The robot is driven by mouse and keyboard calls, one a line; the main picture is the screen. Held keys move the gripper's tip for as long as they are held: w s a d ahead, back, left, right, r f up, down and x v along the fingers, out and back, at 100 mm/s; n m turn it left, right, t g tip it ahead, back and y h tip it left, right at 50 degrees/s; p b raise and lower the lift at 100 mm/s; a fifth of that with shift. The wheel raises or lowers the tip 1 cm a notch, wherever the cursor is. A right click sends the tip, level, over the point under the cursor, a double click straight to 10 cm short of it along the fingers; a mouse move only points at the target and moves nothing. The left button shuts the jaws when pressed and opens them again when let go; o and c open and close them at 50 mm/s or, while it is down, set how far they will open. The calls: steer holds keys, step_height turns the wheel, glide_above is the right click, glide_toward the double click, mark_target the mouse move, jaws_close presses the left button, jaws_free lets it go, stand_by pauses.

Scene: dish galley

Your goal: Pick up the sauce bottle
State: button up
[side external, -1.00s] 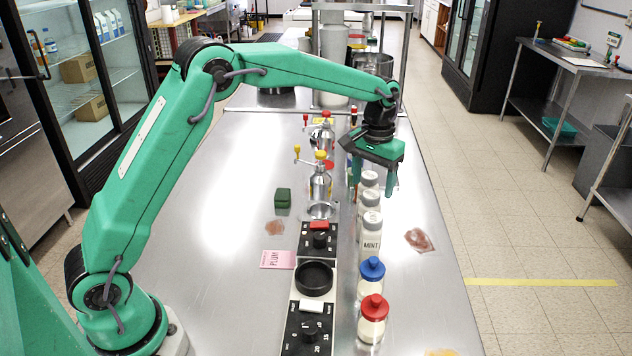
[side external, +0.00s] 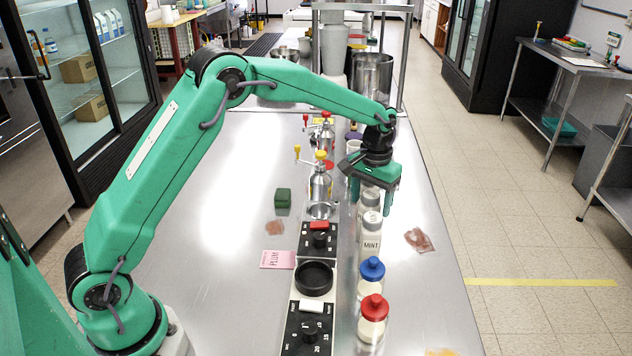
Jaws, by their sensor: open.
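My gripper (side external: 374,194) is open and points down over the far part of a row of white bottles. Its near finger is beside a grey-capped white bottle (side external: 369,200); I cannot tell whether they touch. Nearer stands a grey-capped white bottle labelled MINT (side external: 371,241). A blue-capped bottle (side external: 371,278) and a red-capped bottle (side external: 373,319) stand nearer still, all upright on the steel counter. Which of them is the sauce bottle is not readable. My gripper hides bottles farther back.
Left of the bottles run a black control panel (side external: 318,241), a black round dish (side external: 315,279) and silver pump dispensers (side external: 320,185). A green block (side external: 283,198) and pink PLUM card (side external: 277,259) lie farther left.

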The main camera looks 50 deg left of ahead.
steer(key=shift+f, duration=1.25)
steer(key=c, duration=1.2)
steer(key=shift+r, duration=0.15)
steer(key=shift+r, duration=4.95)
